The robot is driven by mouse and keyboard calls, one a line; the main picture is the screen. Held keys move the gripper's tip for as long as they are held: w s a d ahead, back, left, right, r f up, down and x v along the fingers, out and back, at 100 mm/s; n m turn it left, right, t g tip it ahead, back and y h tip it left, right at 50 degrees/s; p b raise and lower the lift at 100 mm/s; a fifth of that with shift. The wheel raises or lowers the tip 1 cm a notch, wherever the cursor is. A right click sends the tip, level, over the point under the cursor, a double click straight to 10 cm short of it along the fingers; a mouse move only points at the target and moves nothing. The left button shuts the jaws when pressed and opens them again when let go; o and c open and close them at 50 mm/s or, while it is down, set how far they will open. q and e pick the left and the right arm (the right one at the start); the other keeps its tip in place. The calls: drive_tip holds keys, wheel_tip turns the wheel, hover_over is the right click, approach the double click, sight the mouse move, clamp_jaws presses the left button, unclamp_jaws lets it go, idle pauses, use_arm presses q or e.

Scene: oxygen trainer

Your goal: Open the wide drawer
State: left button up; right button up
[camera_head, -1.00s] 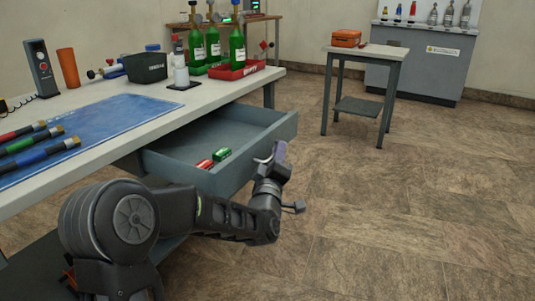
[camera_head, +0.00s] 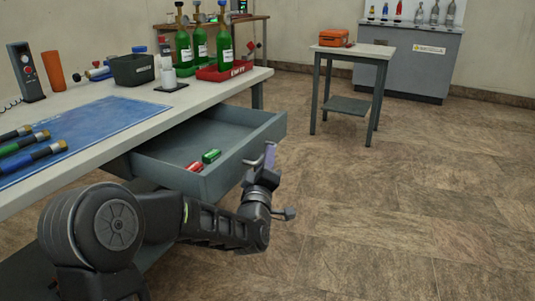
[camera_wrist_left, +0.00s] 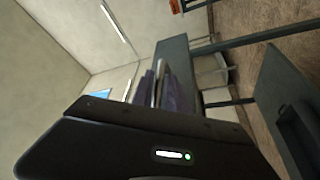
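The wide drawer (camera_head: 232,165) of the workbench is pulled well out. A red can (camera_head: 194,167) and a green can (camera_head: 211,156) lie inside it. Its silver handle (camera_head: 252,161) is on the front panel. My left gripper (camera_head: 269,157) is at the handle, outside the drawer front. In the left wrist view its purple-grey fingers (camera_wrist_left: 164,88) are close together with a thin bright bar between them, apparently the handle. The arm partly hides the lower drawer front. My right gripper is not in view.
The workbench (camera_head: 215,92) carries a blue mat (camera_head: 85,130), a black bin (camera_head: 133,70) and green cylinders in a red tray (camera_head: 224,72). A small side table (camera_head: 350,52) with an orange case stands farther back. The floor (camera_head: 400,200) to the right is clear.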

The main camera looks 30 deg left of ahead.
use_arm(q)
drive_tip(key=v, duration=0.6)
drive_tip(key=shift+p, duration=0.35)
